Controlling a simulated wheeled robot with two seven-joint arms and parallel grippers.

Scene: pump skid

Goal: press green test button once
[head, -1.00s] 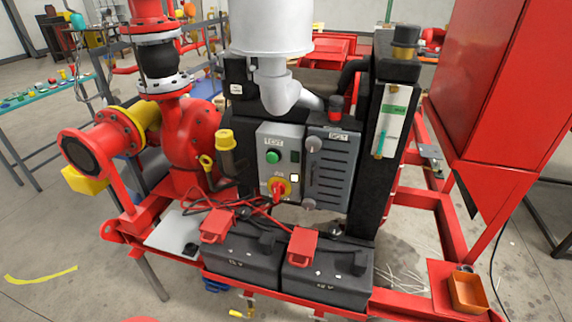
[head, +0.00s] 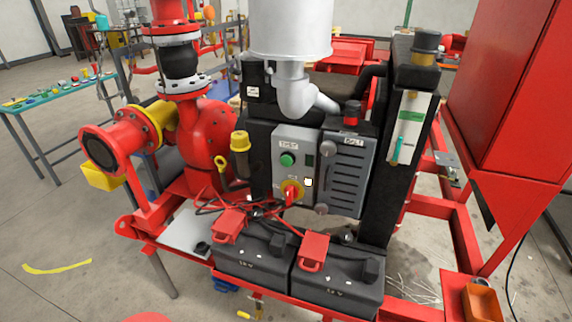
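The green test button (head: 288,159) is a round green cap on the upper part of the grey control panel (head: 283,140), under a small label that reads like TEST. A red rotary switch on a yellow plate (head: 292,191) sits below it, with a small lit white square (head: 308,182) beside it. A dark green rectangle (head: 310,161) is to the right of the button. Nothing covers the button. Neither of my grippers shows in the head view.
Two black batteries (head: 338,287) with red terminal covers and red cables stand below the panel. A grey slotted unit (head: 346,175) adjoins it on the right. Red pump piping (head: 128,140) is at left, a tall red cabinet (head: 510,100) at right. An orange bin (head: 482,302) sits at lower right.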

